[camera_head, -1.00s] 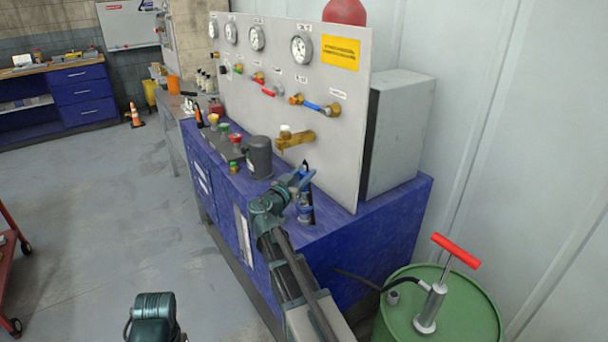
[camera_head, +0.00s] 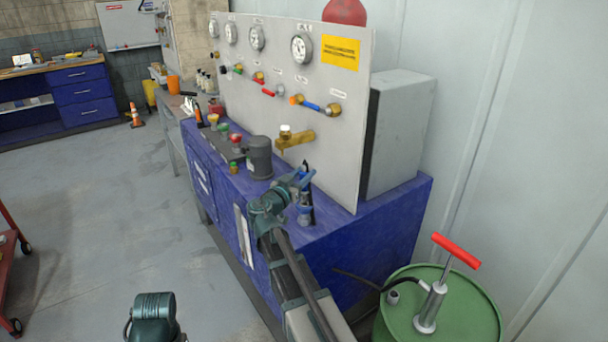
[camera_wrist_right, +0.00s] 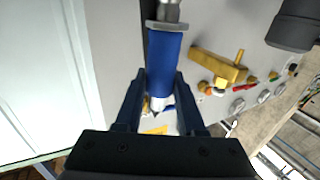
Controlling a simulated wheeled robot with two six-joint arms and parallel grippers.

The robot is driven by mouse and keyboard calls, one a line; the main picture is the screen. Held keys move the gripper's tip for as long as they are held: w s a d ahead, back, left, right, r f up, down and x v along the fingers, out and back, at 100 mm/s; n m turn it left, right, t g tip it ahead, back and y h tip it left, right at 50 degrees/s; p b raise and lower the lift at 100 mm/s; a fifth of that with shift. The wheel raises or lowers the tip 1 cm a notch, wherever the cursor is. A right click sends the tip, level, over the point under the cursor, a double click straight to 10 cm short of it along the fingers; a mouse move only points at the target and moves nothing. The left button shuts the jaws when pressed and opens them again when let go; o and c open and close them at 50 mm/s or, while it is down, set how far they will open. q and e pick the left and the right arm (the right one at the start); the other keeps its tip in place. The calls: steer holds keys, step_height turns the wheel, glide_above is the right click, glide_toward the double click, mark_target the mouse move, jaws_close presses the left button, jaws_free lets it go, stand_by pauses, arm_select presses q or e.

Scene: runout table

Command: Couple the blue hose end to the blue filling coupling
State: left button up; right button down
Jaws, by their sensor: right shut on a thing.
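My right gripper (camera_head: 302,181) is above the near end of the blue bench, in front of the panel. In the right wrist view its two dark fingers (camera_wrist_right: 160,92) are shut on the blue hose end (camera_wrist_right: 165,58), a blue sleeve with a grey metal collar and stub at the top of the picture. In the head view a small blue piece (camera_head: 304,210) shows just below the gripper, near the bench top. I cannot tell whether it is the hose end's lower part or the blue filling coupling. Only part of my left arm shows at the bottom edge; its gripper is out of view.
The upright panel (camera_head: 350,170) carries gauges, a brass tap (camera_head: 295,140) and a blue-handled valve (camera_head: 313,106). A dark motor-like cylinder (camera_head: 259,158) stands on the bench left of my right gripper. A green drum (camera_head: 470,315) with a red-handled pump stands at right.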

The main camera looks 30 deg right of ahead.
steer(key=shift+f+b, duration=2.4)
steer(key=shift+c, duration=2.2)
jaws_free()
steer(key=v, duration=1.4)
steer(key=shift+d, duration=0.1)
